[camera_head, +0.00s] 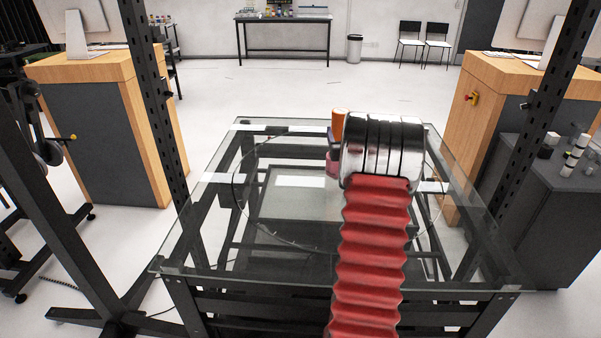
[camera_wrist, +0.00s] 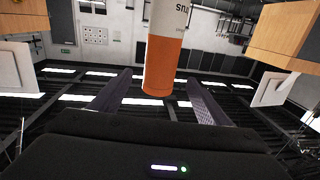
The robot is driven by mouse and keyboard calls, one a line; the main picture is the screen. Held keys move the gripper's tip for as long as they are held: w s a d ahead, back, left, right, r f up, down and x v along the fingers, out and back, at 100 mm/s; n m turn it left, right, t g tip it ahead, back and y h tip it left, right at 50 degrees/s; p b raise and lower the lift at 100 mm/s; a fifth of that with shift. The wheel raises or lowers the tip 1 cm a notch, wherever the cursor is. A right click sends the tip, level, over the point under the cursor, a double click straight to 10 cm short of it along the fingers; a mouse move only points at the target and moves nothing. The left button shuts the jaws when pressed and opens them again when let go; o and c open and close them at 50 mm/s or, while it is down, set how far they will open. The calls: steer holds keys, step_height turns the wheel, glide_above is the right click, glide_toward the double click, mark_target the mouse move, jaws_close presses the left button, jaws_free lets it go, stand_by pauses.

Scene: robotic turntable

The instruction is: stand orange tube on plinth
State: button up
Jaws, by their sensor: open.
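The orange tube (camera_head: 338,124) shows its orange end upward beside my arm in the head view, looking upright. Its lower part is hidden. In the wrist view the tube (camera_wrist: 163,68) has an orange end and a white part with dark lettering. It stands between the two fingers of my gripper (camera_wrist: 160,100), with gaps on both sides. My gripper is open around it. In the head view a pinkish piece (camera_head: 331,167), possibly the plinth, shows below the tube. My arm hides most of it, and I cannot tell whether the tube touches it.
A glass-topped table (camera_head: 215,215) with a round turntable outline lies under my arm. The glass left of my arm is clear. Wooden cabinets (camera_head: 110,73) stand left and right, and dark upright posts flank the table. A grey cart (camera_head: 540,210) is at the right.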

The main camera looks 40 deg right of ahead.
steer(key=w+a+r+n+g+y, duration=0.1)
steer(key=w+a+r, duration=0.2)
steer(key=a, duration=0.6)
steer(key=w+a+r+y, duration=0.2)
steer(key=a+r, duration=0.1)
steer(key=a, duration=0.5)
steer(key=s+a+r+n+g+y, duration=0.1)
steer(key=s+a+y, duration=0.1)
steer(key=a, duration=0.7)
steer(key=s+a+r+n+g+y, duration=0.1)
steer(key=a, duration=0.9)
steer(key=s+a+f+n+g+y, duration=0.2)
steer(key=s+a+f+y, duration=0.1)
steer(key=s+a, duration=1)
steer(key=s+a+f+n+g+y, duration=0.2)
steer(key=s+a+f+n+g, duration=0.1)
steer(key=s+a, duration=1)
steer(key=shift+a+y, duration=0.4)
steer(key=shift+a, duration=0.55)
